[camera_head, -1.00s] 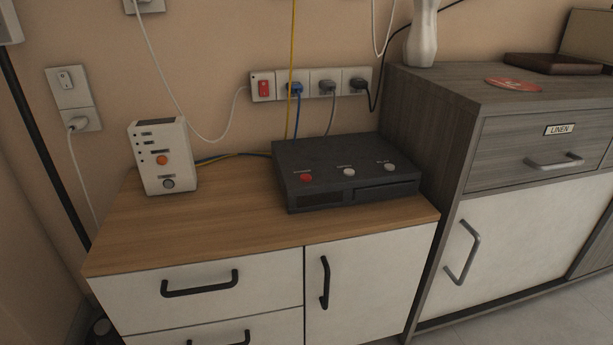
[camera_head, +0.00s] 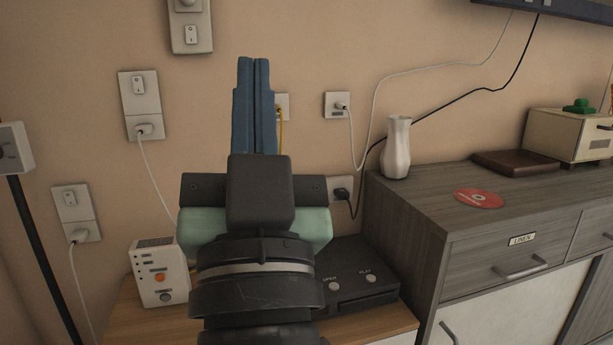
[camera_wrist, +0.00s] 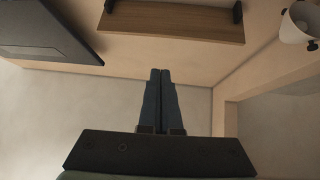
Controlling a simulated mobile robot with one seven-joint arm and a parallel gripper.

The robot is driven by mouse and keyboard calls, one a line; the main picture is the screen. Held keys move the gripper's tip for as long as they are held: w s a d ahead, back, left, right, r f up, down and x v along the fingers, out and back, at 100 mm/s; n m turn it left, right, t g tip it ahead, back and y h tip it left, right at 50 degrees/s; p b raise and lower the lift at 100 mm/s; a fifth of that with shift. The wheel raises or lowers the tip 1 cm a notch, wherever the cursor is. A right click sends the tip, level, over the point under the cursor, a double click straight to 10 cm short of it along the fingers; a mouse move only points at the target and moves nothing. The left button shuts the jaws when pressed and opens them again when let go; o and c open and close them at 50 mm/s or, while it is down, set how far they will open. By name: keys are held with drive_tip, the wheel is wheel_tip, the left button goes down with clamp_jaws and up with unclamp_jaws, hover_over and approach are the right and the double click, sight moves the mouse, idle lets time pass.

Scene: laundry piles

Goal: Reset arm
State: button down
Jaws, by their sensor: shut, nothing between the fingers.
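My gripper (camera_head: 254,66) is raised in front of the wall in the head view, with its two blue fingers pointing up and pressed together. Nothing is held between them. In the wrist view the fingers (camera_wrist: 160,74) also lie side by side, with open room beyond the tips. My arm hides part of the low cabinet and the wall sockets behind it.
A white box with buttons (camera_head: 160,275) and a black player (camera_head: 365,285) stand on the low wooden cabinet. The grey dresser (camera_head: 450,200) at right bears a white vase (camera_head: 396,148), a red disc (camera_head: 479,199) and a brown case (camera_head: 514,163). A shelf (camera_wrist: 170,22) shows in the wrist view.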

drive_tip(key=s+d+r+t+h+p, duration=0.1)
drive_tip(key=s+d+r+h+p, duration=0.15)
drive_tip(key=r, duration=0.25)
drive_tip(key=s+d+r+h+p, duration=0.1)
drive_tip(key=s+d+r+p, duration=0.15)
drive_tip(key=r, duration=0.35)
wheel_tip(320, 180, up, 34)
drive_tip(key=a+p, duration=0.1)
drive_tip(key=p, duration=3.3)
drive_tip(key=shift+s, duration=0.15)
